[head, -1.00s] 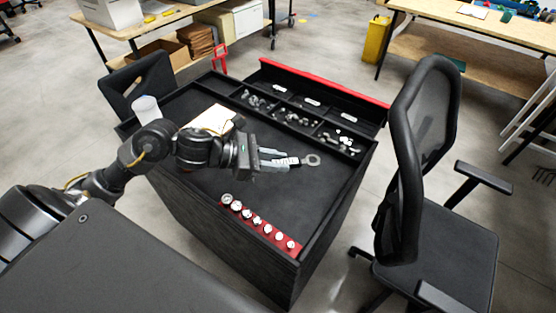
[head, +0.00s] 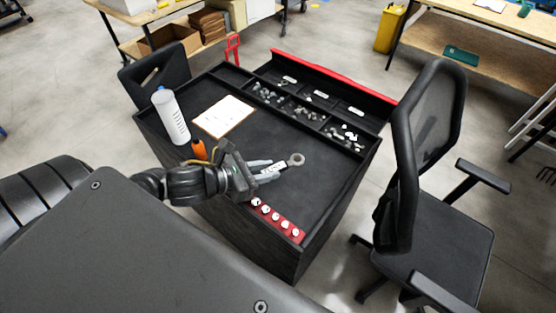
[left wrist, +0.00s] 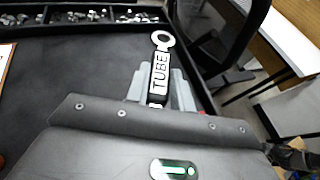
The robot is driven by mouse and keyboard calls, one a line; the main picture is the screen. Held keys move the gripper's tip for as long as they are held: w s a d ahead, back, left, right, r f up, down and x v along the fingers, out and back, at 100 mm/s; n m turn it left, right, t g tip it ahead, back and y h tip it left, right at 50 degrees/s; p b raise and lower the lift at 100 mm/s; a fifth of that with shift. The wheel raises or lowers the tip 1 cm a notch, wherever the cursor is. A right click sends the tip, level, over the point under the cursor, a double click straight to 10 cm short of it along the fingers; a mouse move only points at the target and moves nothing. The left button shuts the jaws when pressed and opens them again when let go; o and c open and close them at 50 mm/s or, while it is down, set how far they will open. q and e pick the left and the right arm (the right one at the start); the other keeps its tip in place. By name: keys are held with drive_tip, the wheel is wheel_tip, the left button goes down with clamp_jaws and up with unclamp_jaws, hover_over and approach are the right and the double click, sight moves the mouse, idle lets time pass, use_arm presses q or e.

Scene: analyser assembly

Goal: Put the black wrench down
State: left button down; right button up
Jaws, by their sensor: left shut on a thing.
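My left gripper (head: 262,170) is shut on the black wrench (head: 295,160), over the dark top of the cart (head: 318,190). The wrench has a pale ring end that points away from the gripper. In the left wrist view, the wrench (left wrist: 161,70) shows a white label reading "TUBE" between the grey fingers (left wrist: 157,88). I cannot tell whether the wrench touches the cart top. My right gripper is not in view.
A red rack (head: 278,222) with several white-topped pieces lies at the near edge. A white bottle (head: 171,118), a clipboard (head: 223,117) and an orange-handled tool (head: 199,149) are at left. Bins of small parts (head: 300,108) line the back. A chair (head: 425,170) stands at right.

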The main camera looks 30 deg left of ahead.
use_arm(q)
drive_tip(key=w+a+f+b, duration=0.1)
drive_tip(key=w+f+b, duration=0.2)
drive_tip(key=b, duration=0.1)
drive_tip(key=w+a+f+b, duration=0.2)
drive_tip(key=w+f+b, duration=0.1)
drive_tip(key=w, duration=0.1)
drive_tip(key=w+a+f+b, duration=0.2)
drive_tip(key=w+f+b, duration=0.1)
drive_tip(key=w+b, duration=0.1)
drive_tip(key=shift+a+b, duration=0.2)
drive_tip(key=shift+b, duration=0.1)
drive_tip(key=shift+w+a+f, duration=0.15)
drive_tip(key=shift+w+f, duration=0.2)
drive_tip(key=shift+f, duration=0.05)
drive_tip(key=f, duration=0.3)
drive_tip(key=shift+w+f, duration=0.2)
drive_tip(key=shift+f, duration=0.05)
drive_tip(key=shift+a+f+b, duration=0.1)
drive_tip(key=shift+f+b, duration=0.15)
drive_tip(key=shift+b, duration=0.05)
drive_tip(key=c, duration=1.2)
unclamp_jaws()
